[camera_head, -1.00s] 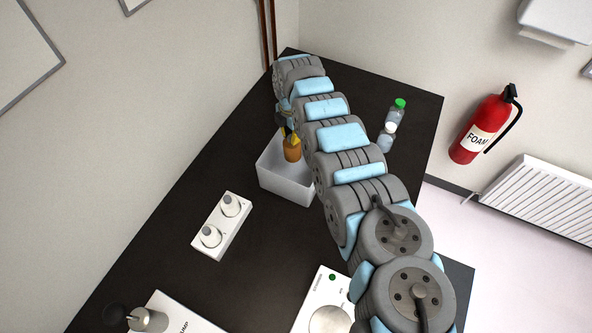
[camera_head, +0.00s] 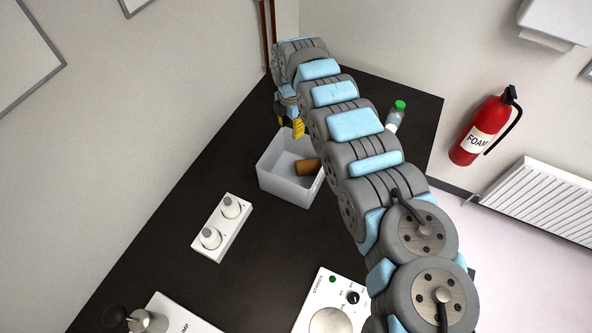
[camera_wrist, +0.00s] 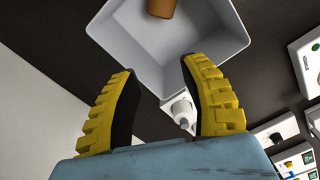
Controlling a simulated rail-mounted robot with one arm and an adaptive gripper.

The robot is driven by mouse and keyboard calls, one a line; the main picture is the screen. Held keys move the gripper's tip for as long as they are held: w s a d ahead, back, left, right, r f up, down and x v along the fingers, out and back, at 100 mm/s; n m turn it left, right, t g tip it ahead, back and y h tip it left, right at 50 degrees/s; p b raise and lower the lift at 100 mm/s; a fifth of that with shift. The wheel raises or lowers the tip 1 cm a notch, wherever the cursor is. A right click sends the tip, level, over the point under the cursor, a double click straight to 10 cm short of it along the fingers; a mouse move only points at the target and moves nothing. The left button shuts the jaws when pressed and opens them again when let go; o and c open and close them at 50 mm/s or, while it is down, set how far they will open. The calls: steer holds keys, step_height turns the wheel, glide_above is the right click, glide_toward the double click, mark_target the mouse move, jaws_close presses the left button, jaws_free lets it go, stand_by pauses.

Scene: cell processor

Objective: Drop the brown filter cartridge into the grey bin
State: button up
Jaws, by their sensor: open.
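The brown filter cartridge (camera_head: 307,167) lies on its side inside the grey bin (camera_head: 277,184), toward the bin's right side. In the wrist view the cartridge (camera_wrist: 161,8) shows at the top edge, partly cut off, inside the bin (camera_wrist: 207,77). My gripper (camera_head: 297,128) is above the bin's far edge, apart from the cartridge. In the wrist view its yellow fingers (camera_wrist: 158,75) are spread wide with nothing between them.
A stirrer (camera_head: 330,305) and another white device (camera_head: 170,318) are nearer. A green-capped bottle (camera_head: 397,115) stands right of my arm. Dark table is clear left of the bin.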

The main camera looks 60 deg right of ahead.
step_height(320, 180, up, 7)
stand_by(0.3)
stand_by(0.5)
